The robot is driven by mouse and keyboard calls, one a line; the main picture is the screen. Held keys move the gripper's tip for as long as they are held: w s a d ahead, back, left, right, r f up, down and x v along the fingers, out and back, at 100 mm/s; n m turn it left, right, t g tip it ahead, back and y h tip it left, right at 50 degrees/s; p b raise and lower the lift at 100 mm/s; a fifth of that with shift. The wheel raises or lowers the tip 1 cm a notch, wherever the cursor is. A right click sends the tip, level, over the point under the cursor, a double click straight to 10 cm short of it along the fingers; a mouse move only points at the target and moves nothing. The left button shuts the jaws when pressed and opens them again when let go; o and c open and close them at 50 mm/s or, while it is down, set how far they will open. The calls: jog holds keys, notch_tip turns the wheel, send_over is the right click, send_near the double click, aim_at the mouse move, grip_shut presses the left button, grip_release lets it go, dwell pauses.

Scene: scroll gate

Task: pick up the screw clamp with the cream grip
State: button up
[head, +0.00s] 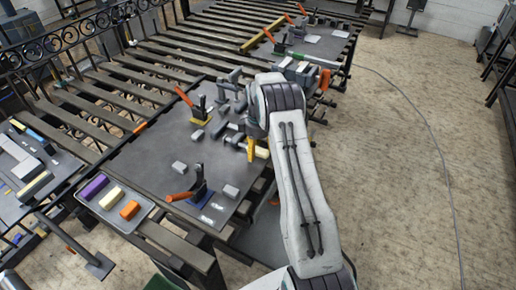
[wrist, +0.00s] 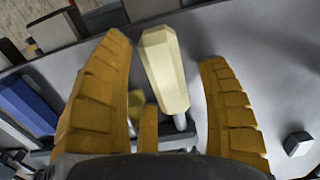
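The screw clamp's cream grip (wrist: 163,70), a faceted bar, shows in the wrist view between my two ochre fingers. A short metal rod shows at its lower end, and the rest of the clamp is hard to make out. My gripper (wrist: 164,48) is open around the grip, with visible gaps on both sides. In the head view my gripper (head: 257,151) is low over the dark table plate (head: 150,160), and I cannot make out the cream grip beside it.
A blue bar (wrist: 28,105) lies left of my fingers and a small dark block (wrist: 297,144) lies right. Orange-handled clamps (head: 189,188) (head: 199,107) stand on the plate among grey blocks. A tray (head: 143,212) with purple, cream and orange bars is at the near left.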

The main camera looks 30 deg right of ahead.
jog(key=c, duration=1.2)
jog(key=shift+c, duration=0.2)
jog(key=shift+s, duration=0.1)
